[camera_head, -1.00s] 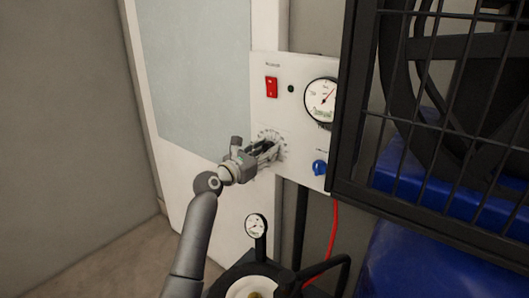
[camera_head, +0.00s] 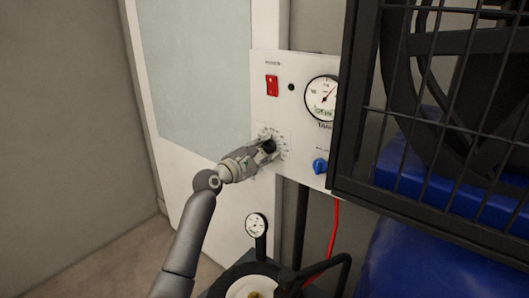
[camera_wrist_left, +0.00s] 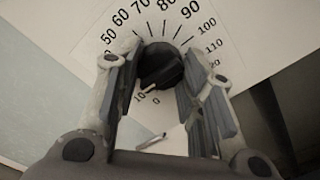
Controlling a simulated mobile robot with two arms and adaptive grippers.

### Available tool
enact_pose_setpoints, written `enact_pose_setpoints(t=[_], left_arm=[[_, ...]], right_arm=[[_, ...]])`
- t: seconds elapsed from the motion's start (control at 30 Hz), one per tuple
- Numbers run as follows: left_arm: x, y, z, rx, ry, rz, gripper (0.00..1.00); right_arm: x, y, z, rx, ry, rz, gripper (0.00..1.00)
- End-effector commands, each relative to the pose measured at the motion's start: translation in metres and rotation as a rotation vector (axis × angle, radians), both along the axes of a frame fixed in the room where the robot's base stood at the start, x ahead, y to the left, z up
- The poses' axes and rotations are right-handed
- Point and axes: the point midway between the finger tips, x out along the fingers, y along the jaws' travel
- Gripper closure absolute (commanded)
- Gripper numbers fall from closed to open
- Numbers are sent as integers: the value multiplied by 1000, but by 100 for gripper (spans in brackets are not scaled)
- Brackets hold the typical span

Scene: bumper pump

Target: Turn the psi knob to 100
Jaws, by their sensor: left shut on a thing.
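The psi knob (camera_head: 269,145) is a black round knob on a white control panel (camera_head: 262,107). In the left wrist view the knob (camera_wrist_left: 160,65) sits in a printed dial (camera_wrist_left: 196,38) with numbers from 0 up past 110. A pale mark at the knob's lower left lies near the 10; I cannot be sure that it is the pointer. My left gripper (camera_head: 266,148) reaches the knob from the lower left and is shut on it. In the left wrist view its fingers (camera_wrist_left: 158,82) lie on either side of the knob. My right gripper is not in view.
The panel also carries a red switch (camera_head: 272,86), a round gauge (camera_head: 322,98) and a blue knob (camera_head: 320,166). A black fan cage (camera_head: 352,120) stands close on the right. A small gauge (camera_head: 256,226) and a red hose (camera_head: 334,230) are below.

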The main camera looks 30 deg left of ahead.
Motion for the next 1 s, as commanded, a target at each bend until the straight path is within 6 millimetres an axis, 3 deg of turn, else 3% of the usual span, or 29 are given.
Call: enact_pose_setpoints(t=[1.0], left_arm=[[0, 0, -1, 965, -73, -2, 88]], right_arm=[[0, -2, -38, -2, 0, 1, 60]])
